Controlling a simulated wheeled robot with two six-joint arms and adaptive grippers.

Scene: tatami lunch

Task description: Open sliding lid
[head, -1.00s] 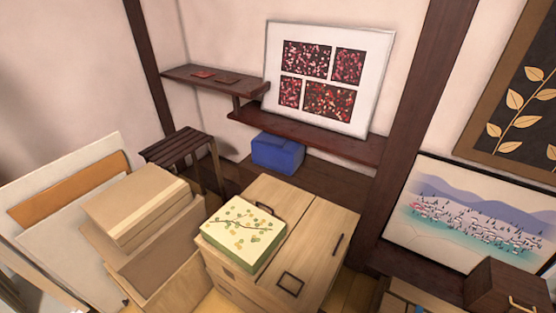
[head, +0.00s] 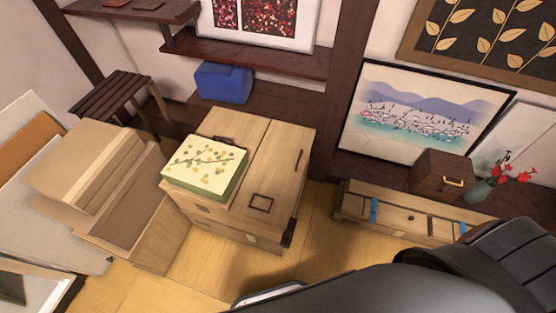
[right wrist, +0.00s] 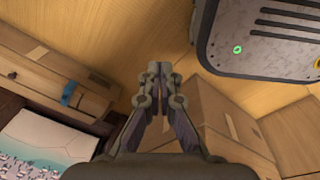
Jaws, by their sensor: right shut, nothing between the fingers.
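No lid is clearly marked as sliding. A light wooden chest (head: 270,150) stands in the middle of the head view. Its flat top has a seam, a dark square frame (head: 260,203) and a dark handle (head: 299,160); the top looks closed. A long low wooden box (head: 390,221) with blue bands lies at the right, and a banded wooden box also shows at the left of the right wrist view (right wrist: 35,62). My right gripper (right wrist: 153,68) is shut and empty above the floor, apart from both. My left gripper is out of view.
A leaf-patterned box (head: 203,166) sits on the chest. Stacked cardboard-coloured boxes (head: 85,165) stand at the left. A blue case (head: 222,83), a small brown drawer box (head: 442,176) and red flowers (head: 503,174) are behind. Tatami floor (head: 215,270) is free in front.

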